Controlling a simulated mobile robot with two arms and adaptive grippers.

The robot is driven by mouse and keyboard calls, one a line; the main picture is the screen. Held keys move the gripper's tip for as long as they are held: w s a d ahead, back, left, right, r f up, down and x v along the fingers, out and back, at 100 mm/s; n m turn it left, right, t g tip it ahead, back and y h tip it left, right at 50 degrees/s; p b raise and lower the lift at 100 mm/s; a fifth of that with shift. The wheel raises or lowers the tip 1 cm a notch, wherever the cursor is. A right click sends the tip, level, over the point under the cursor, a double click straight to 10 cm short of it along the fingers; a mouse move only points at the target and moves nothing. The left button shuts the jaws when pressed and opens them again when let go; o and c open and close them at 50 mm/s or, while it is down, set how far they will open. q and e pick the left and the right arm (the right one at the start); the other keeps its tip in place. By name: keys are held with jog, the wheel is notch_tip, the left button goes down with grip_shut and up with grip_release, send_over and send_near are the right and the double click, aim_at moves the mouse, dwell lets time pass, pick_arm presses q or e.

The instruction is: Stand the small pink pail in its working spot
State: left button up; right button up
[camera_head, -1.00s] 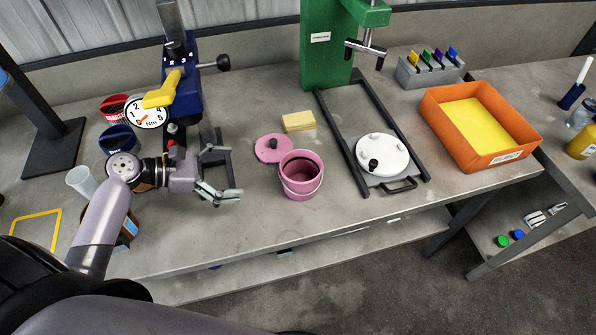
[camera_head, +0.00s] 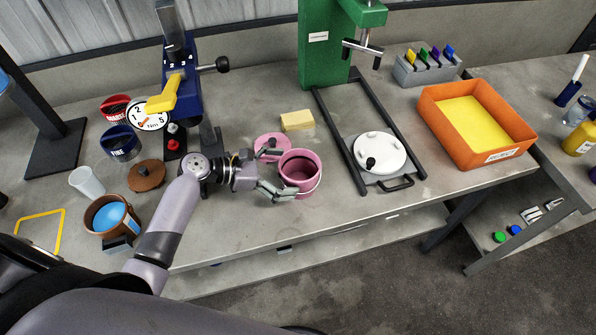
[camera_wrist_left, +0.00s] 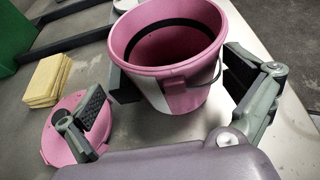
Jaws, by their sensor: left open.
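The small pink pail (camera_head: 300,176) stands upright and open on the bench, with a dark band inside and a thin wire handle. In the left wrist view the pail (camera_wrist_left: 172,92) fills the upper middle. My left gripper (camera_head: 273,172) is open at the pail's left side. In the wrist view its two fingers (camera_wrist_left: 165,105) spread to either side of the pail's near wall; I cannot tell if either touches. A pink lid (camera_head: 268,147) lies flat behind the gripper, partly hidden. My right gripper is not in view.
A yellow sponge block (camera_head: 297,121) lies behind the pail. A dark rail frame with a white round lid (camera_head: 381,153) lies to the right, under a green press (camera_head: 327,45). A blue stand with a dial (camera_head: 148,115) and several pots are at left.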

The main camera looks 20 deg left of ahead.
aim_at(312, 164)
pick_arm(q)
jog(key=x, duration=0.3)
jog(key=shift+w+d+f, duration=0.2)
jog(key=c, duration=1)
jog(key=shift+o, duration=0.2)
jog(key=shift+r, duration=0.1)
jog(key=shift+r, duration=0.6)
notch_tip(312, 164, up, 2)
jog(key=shift+r, duration=0.1)
jog(key=s+d, duration=1)
jog(key=s, duration=0.5)
jog(key=w+a+r, duration=0.4)
jog(key=a+r, duration=0.9)
jog(key=r, duration=0.2)
jog(key=shift+a+r, duration=0.2)
jog(key=shift+r, duration=0.2)
